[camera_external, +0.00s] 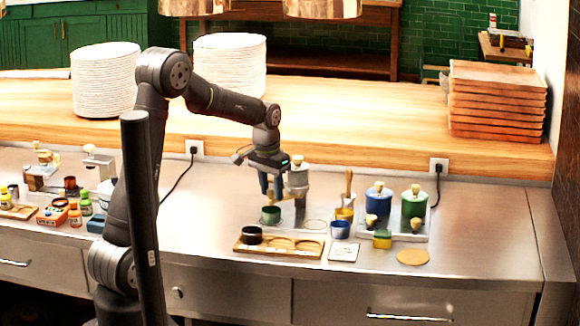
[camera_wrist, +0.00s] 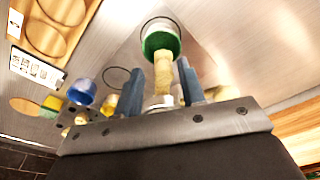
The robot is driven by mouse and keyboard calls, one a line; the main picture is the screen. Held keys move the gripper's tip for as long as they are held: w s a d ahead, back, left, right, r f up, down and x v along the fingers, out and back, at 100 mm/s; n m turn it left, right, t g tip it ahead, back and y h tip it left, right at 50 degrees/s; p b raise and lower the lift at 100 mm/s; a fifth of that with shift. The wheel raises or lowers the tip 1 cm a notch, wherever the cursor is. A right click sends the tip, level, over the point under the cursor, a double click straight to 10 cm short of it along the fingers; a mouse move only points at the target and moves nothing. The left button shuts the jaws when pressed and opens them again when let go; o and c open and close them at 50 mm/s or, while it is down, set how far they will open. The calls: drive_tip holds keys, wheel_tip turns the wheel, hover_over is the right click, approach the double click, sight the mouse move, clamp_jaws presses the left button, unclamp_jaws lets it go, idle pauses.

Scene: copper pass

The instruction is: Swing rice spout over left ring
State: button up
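The grey rice dispenser (camera_external: 299,182) stands upright at the back, with a pale knob on top. A green cup (camera_external: 271,214) sits on the counter below my gripper (camera_external: 268,197). In the wrist view the green cup (camera_wrist: 160,40) sits within a thin dark ring (camera_wrist: 147,22). A second, empty ring (camera_external: 315,225) lies to its right; it also shows in the wrist view (camera_wrist: 108,72). Between my blue-grey fingers (camera_wrist: 162,80) is a pale yellowish rod (camera_wrist: 163,73), possibly the spout handle, with gaps on both sides. My gripper is open. The spout itself is not clear.
A wooden tray (camera_external: 259,251) with a dark cup (camera_external: 251,235) lies in front. A blue cup (camera_external: 340,229), a white card (camera_external: 344,252), a sponge (camera_external: 382,239), and blue (camera_external: 378,200) and green (camera_external: 414,203) canisters stand to the right. The counter's far right is clear.

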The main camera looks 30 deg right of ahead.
drive_tip(key=shift+r, duration=3)
wheel_tip(320, 180, down, 6)
drive_tip(key=shift+s+f, duration=0.1)
drive_tip(key=shift+s, duration=0.2)
